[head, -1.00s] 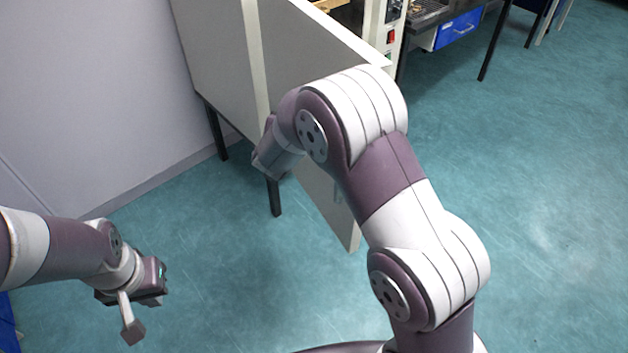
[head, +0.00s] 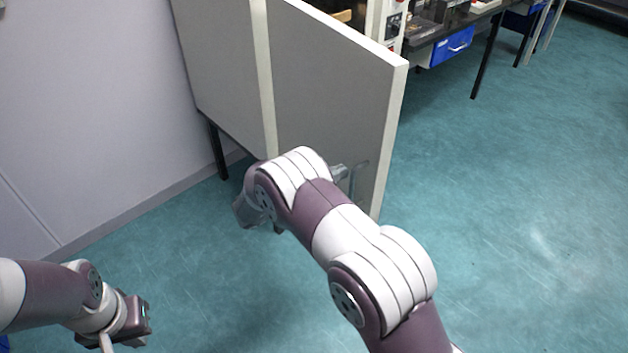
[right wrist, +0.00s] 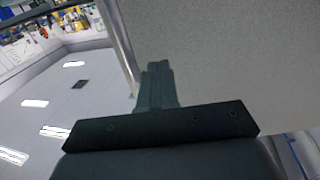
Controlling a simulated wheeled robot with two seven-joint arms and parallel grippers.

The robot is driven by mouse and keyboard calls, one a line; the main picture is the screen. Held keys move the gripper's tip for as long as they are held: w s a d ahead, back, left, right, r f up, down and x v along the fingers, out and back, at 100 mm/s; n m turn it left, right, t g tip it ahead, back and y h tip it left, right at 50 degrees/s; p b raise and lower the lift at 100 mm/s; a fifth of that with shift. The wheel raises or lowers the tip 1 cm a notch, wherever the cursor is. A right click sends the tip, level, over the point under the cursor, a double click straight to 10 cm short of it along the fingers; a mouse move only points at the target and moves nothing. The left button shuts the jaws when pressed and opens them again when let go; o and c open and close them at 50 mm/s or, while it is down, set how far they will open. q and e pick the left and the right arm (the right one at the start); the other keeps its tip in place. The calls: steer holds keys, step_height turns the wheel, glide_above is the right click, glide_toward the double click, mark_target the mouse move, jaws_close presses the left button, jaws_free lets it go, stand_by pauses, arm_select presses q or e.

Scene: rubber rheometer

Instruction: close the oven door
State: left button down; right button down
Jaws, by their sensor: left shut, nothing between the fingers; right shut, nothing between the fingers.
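The oven door (head: 335,95) is a large grey panel with a pale edge, standing open in the head view. A thin bar-like handle (head: 359,178) shows near its lower free edge. My right gripper (head: 338,172) is mostly hidden behind my right arm, beside the door's face near that handle. In the right wrist view my right gripper (right wrist: 156,72) is shut and empty in front of the grey door panel (right wrist: 230,60); contact cannot be told. My left gripper (head: 107,342) is low at the left, away from the door, shut and partly cut off by the frame's bottom.
The oven's control panel (head: 393,25) shows behind the door. A bench with a blue drawer (head: 453,46) stands beyond at the right. A pale wall (head: 80,100) runs along the left. The teal floor (head: 500,220) is clear at the right.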

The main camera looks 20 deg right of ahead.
steer(key=shift+w+d, duration=0.15)
steer(key=shift+d, duration=0.75)
steer(key=shift+w+d, duration=0.15)
steer(key=shift+d, duration=0.7)
